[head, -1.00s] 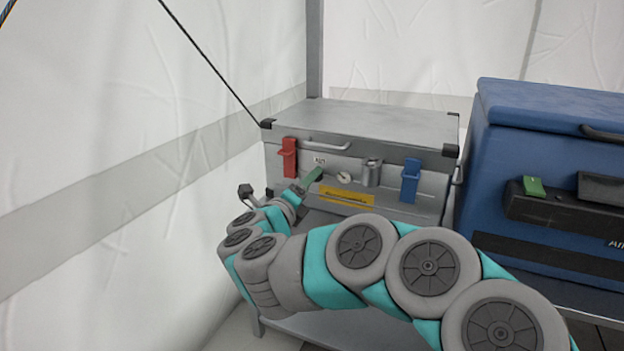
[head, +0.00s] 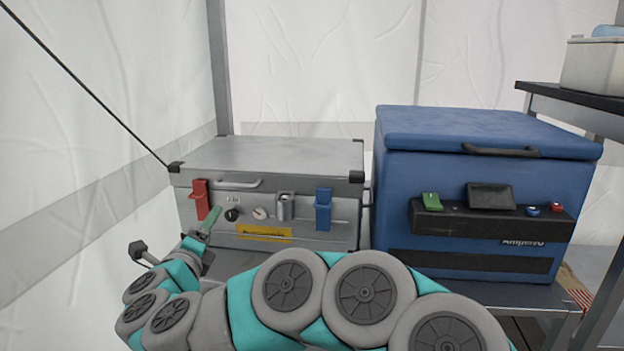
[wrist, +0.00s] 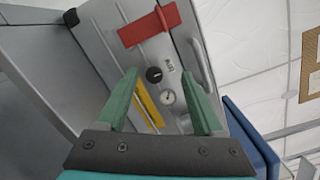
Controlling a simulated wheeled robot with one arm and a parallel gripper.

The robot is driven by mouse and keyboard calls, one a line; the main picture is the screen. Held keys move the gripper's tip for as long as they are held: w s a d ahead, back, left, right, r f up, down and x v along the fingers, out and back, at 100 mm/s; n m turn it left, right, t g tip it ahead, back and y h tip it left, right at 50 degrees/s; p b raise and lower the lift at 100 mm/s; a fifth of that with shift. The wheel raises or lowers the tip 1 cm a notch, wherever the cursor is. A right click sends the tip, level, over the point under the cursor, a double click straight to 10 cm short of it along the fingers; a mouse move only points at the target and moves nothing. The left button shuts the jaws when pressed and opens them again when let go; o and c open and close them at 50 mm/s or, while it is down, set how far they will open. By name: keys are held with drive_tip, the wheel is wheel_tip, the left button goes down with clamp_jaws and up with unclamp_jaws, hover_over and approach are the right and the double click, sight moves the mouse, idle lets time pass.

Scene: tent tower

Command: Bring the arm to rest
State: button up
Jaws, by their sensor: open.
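My gripper (head: 211,218) is at the left in the head view, in front of the grey metal case (head: 270,155). Its green fingers stand apart with nothing between them in the wrist view (wrist: 163,92). The case front shows a red latch (head: 199,198), a black knob (head: 232,215), a round gauge (head: 260,213) and a blue latch (head: 323,209). In the wrist view the black knob (wrist: 153,74) and gauge (wrist: 167,97) appear beyond and between the fingers. I cannot tell the exact gap to the case. My arm is bent across the bottom of the head view.
A blue cooler box (head: 480,170) stands right of the case. A dark-topped table (head: 570,98) with a pale bin (head: 592,66) is at the far right. White tent walls (head: 110,90) close off the left and back, with a dark cord (head: 85,85) slanting down at left.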

wheel_tip(320, 180, up, 8)
drive_tip(key=s+a+n+g+y, duration=0.1)
drive_tip(key=a+n+g+y, duration=0.1)
drive_tip(key=n+y, duration=0.65)
drive_tip(key=s+d+f+n+g+y, duration=0.25)
drive_tip(key=s+n+g, duration=0.2)
drive_tip(key=n, duration=0.35)
drive_tip(key=s+d+f+n+g+h, duration=0.35)
drive_tip(key=s+d+f, duration=0.25)
drive_tip(key=d+f, duration=0.3)
drive_tip(key=s+d+f+n+g+h, duration=0.35)
drive_tip(key=s+d+f, duration=0.35)
drive_tip(key=d, duration=0.5)
drive_tip(key=s+d+f+g+h, duration=0.2)
drive_tip(key=s+d+f+g, duration=0.1)
drive_tip(key=s+d, duration=0.55)
drive_tip(key=s+d+f+g+h, duration=0.2)
drive_tip(key=s+d+f, duration=0.1)
drive_tip(key=s+d, duration=0.5)
wheel_tip(320, 180, up, 13)
drive_tip(key=s+d+g+p, duration=0.1)
drive_tip(key=s+d+p, duration=0.1)
drive_tip(key=p, duration=1.1)
drive_tip(key=shift+d+r+h, duration=0.15)
drive_tip(key=shift+d+h, duration=0.15)
drive_tip(key=shift+r+p, duration=0.3)
drive_tip(key=shift+p, duration=0.15)
drive_tip(key=shift+r, duration=0.1)
drive_tip(key=shift+c, duration=1.9)
